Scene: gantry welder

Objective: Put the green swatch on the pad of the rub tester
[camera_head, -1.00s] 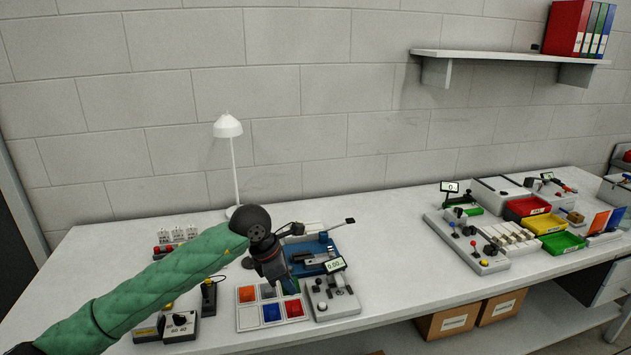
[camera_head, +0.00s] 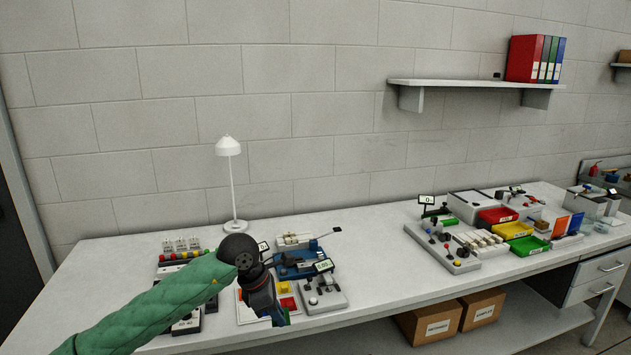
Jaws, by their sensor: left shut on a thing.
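My left gripper (camera_head: 277,314) hangs in front of the swatch tray (camera_head: 245,315), near the bench's front edge, and is shut. A small dark green-blue piece shows at its fingertips, which I take as the green swatch (camera_head: 282,319); it is mostly hidden by the gripper. My right gripper is out of view.
A blue machine (camera_head: 297,263) stands behind the tray. A white lamp (camera_head: 228,147) stands at the back. Dark control boxes (camera_head: 186,324) are partly behind my left arm. A grey control panel (camera_head: 455,258) and coloured bins (camera_head: 528,246) are at right; the middle of the bench is clear.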

